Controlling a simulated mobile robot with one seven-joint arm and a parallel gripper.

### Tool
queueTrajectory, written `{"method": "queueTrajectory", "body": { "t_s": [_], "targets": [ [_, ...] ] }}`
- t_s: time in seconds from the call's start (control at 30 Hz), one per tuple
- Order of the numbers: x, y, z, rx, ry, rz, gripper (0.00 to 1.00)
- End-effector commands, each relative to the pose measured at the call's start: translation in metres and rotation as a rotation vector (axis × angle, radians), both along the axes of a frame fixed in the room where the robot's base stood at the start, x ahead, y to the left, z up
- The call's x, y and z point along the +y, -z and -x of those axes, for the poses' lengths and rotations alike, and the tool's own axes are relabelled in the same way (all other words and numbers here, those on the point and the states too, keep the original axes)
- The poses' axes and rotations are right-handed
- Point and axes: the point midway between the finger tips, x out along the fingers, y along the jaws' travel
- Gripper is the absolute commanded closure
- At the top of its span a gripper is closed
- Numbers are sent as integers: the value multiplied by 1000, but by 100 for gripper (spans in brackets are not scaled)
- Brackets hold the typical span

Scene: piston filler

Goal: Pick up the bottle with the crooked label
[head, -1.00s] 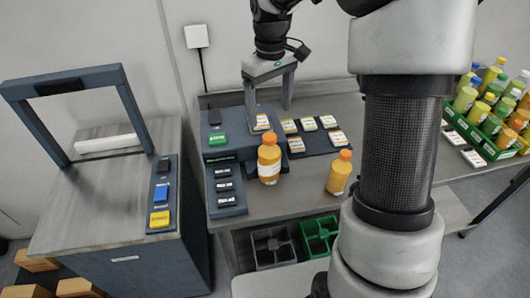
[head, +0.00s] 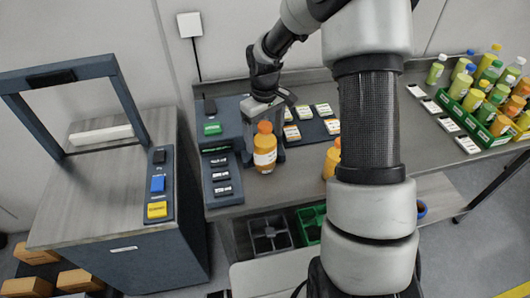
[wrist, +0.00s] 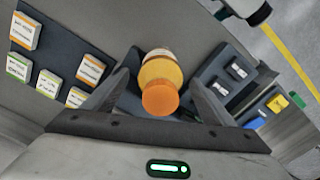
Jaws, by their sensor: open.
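An orange bottle (head: 265,150) with an orange cap and a white label stands upright on the bench, beside the dark control panel. Its label looks slightly tilted, but it is too small to be sure. My gripper (head: 264,138) is open and low at this bottle, with a finger on either side. In the wrist view the bottle (wrist: 160,75) stands between the open fingers of my gripper (wrist: 163,82), cap towards the camera; its label is mostly hidden there. A second orange bottle (head: 331,163) stands to the right, partly hidden behind my arm.
A dark panel with a green button (head: 212,129) and a pad with several black-and-white switches (head: 221,176) sit at left. Label cards (head: 323,110) lie behind on a dark mat. A green crate (head: 474,122) of bottles stands far right. Bins (head: 270,238) are below.

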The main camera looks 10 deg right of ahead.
Motion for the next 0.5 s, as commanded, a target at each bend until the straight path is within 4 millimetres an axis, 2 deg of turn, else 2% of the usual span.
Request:
{"method": "queueTrajectory", "body": {
  "t_s": [0.3, 0.5],
  "targets": [
    [0, 6, 0, -1, -1, 0, 24],
    [0, 6, 0, -1, 0, 0, 58]
  ]
}}
